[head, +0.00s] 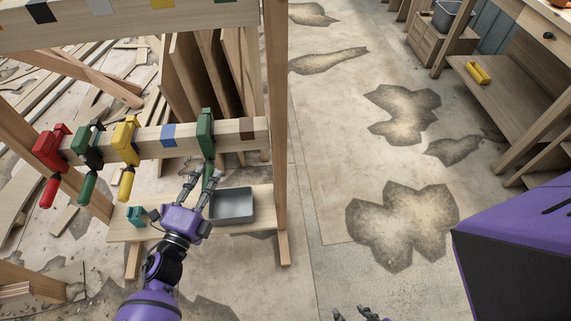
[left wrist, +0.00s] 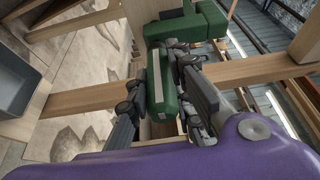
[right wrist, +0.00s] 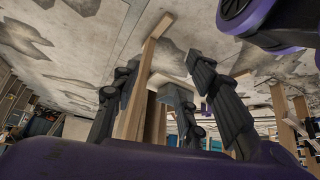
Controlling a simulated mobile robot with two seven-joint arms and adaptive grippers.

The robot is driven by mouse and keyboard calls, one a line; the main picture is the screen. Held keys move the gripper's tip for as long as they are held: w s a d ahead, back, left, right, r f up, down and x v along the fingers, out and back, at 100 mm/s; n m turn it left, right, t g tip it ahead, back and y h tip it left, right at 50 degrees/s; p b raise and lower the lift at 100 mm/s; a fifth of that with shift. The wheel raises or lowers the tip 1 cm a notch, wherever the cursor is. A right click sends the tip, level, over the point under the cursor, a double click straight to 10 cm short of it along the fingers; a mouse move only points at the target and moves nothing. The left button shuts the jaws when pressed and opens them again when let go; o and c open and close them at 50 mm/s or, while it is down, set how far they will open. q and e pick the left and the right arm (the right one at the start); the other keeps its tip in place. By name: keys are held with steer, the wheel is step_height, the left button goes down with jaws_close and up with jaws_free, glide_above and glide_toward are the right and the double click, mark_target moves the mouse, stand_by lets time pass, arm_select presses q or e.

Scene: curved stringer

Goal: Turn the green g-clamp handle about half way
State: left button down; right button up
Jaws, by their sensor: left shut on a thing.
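The green g-clamp (head: 205,128) sits on the wooden beam, right of the other clamps; its body also shows in the left wrist view (left wrist: 188,28). Its green handle (left wrist: 160,85) with a pale stripe hangs below the body. My left gripper (head: 203,177) reaches up from below, its fingers on both sides of the handle and shut on it. In the left wrist view the fingers (left wrist: 163,95) partly hide the handle. My right gripper (right wrist: 168,100) is open and empty; only its fingertips show at the bottom of the head view (head: 358,314).
A grey tray (head: 233,206) stands on the low shelf beside my left gripper. A wooden post (head: 275,110) is right.

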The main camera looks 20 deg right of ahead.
arm_select(q)
steer(key=shift+f, duration=0.25)
arm_select(e)
steer(key=shift+w+r, duration=0.1)
steer(key=shift+w, duration=0.05)
arm_select(q)
steer(key=c, duration=1.6)
jaws_free()
steer(key=shift+c, duration=0.2)
steer(key=shift+r, duration=0.15)
steer(key=shift+s+a, duration=0.3)
steer(key=v, duration=1.1)
steer(key=shift+s, duration=0.2)
arm_select(e)
steer(key=shift+w+a+r, duration=0.15)
steer(key=shift+w+a, duration=0.05)
steer(key=shift+w, duration=0.8)
arm_select(q)
steer(key=shift+r, duration=0.1)
arm_select(e)
steer(key=shift+s, duration=0.15)
